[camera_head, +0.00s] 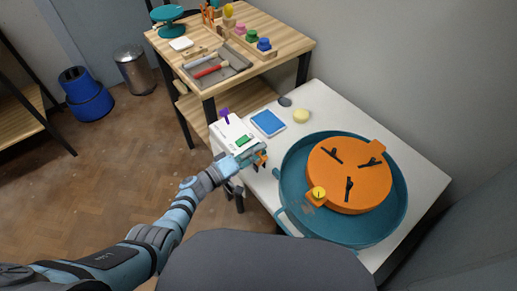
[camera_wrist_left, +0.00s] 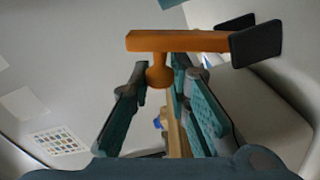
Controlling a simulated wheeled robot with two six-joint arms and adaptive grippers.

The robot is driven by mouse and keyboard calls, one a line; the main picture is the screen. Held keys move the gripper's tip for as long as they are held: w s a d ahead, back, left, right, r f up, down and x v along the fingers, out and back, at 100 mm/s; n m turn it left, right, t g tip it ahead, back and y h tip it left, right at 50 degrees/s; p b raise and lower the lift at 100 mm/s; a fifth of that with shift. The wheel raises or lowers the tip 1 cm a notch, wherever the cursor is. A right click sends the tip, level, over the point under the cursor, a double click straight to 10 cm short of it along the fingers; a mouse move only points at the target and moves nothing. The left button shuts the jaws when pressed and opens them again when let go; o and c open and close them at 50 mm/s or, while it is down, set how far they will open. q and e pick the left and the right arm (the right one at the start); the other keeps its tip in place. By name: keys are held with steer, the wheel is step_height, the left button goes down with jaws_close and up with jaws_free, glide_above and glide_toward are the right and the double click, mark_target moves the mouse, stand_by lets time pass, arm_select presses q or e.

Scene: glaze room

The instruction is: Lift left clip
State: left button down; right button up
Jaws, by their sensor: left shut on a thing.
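My left gripper (camera_head: 257,157) is over the left edge of the white table, beside a white box. In the left wrist view my left gripper (camera_wrist_left: 160,76) has its two teal fingers on either side of the round stem of an orange clip (camera_wrist_left: 178,41). It is shut on that stem. The clip's orange bar lies across beyond the fingertips, with dark pads (camera_wrist_left: 256,44) at its right end. In the head view only a small orange part of the clip (camera_head: 263,159) shows at the fingertips. My right gripper is not in view.
A teal basin (camera_head: 291,205) on the white table (camera_head: 422,180) holds an orange round piece (camera_head: 337,187) with black fittings. The white box (camera_head: 229,131), a blue tablet-like item (camera_head: 268,122) and a yellow disc (camera_head: 302,116) are near the gripper. A wooden bench (camera_head: 282,38) stands behind.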

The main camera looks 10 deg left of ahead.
arm_select(q)
steer(key=shift+a, duration=0.1)
stand_by(0.4)
steer(key=c, duration=1.5)
jaws_free()
steer(key=shift+c, duration=0.2)
